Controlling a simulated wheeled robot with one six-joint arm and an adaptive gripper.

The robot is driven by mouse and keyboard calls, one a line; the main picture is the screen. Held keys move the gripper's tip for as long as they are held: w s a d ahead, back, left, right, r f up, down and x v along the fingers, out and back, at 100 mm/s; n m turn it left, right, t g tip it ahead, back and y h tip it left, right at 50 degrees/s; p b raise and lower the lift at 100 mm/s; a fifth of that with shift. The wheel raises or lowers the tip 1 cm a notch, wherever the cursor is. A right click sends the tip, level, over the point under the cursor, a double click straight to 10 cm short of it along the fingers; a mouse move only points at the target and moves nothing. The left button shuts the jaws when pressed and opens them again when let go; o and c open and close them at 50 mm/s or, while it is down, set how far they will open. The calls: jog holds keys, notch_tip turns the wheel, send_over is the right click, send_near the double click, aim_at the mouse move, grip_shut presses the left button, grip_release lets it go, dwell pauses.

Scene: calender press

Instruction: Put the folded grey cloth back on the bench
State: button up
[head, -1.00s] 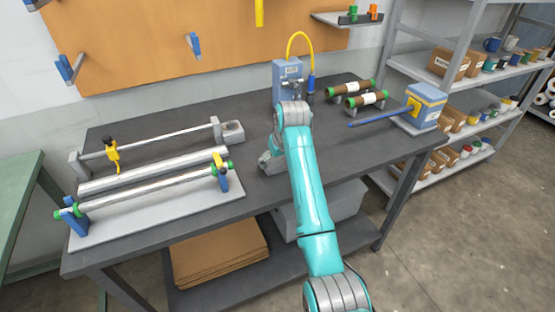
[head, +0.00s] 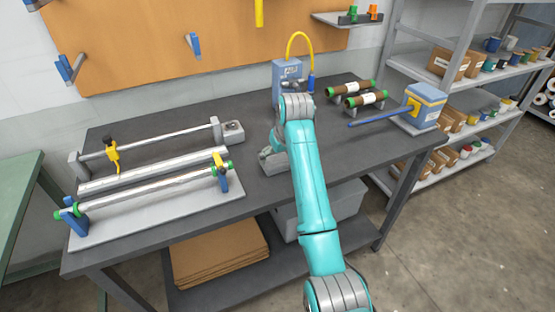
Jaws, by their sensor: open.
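A light grey, low shape that looks like the folded grey cloth (head: 272,162) lies on the dark bench top (head: 320,150), left of my arm's wrist and right of the roller press. My gripper (head: 274,147) is open, just above and behind it, partly hidden by my own wrist. Whether the fingers still touch the cloth I cannot tell. The cloth's right side is hidden by my arm.
The press with its long rollers (head: 150,188) fills the bench's left part. A blue-grey box with a yellow hose (head: 288,72) stands behind my wrist. Two brown rolls (head: 366,99) and a blue-yellow box with a rod (head: 425,105) stand right. The right front bench is clear.

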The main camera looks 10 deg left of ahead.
jog(key=v, duration=0.9)
jog(key=shift+d+r, duration=0.1)
